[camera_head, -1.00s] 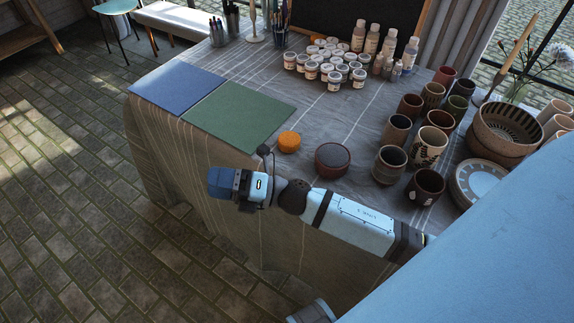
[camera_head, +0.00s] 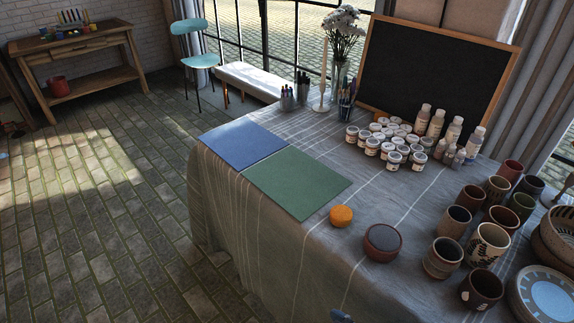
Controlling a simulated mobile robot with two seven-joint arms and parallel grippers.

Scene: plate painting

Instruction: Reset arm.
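Only a small blue tip of my own arm shows at the bottom edge, below the red round pot; it is likely my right gripper (camera_head: 341,316), and its fingers are too cut off to read. My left gripper is out of view. The table (camera_head: 236,212) under a grey striped cloth holds a blue mat (camera_head: 242,143) and a green mat (camera_head: 297,183) side by side. An orange round piece (camera_head: 341,216) and a dark red round pot (camera_head: 382,242) sit near the front edge. No gripper is seen touching them.
Several cups (camera_head: 487,246), a patterned plate (camera_head: 546,296) and a bowl (camera_head: 558,234) crowd the right. Paint jars (camera_head: 395,157), bottles (camera_head: 436,123), a blackboard (camera_head: 434,75) and a flower vase (camera_head: 341,75) stand behind. The floor left of the table (camera_head: 110,220) is clear.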

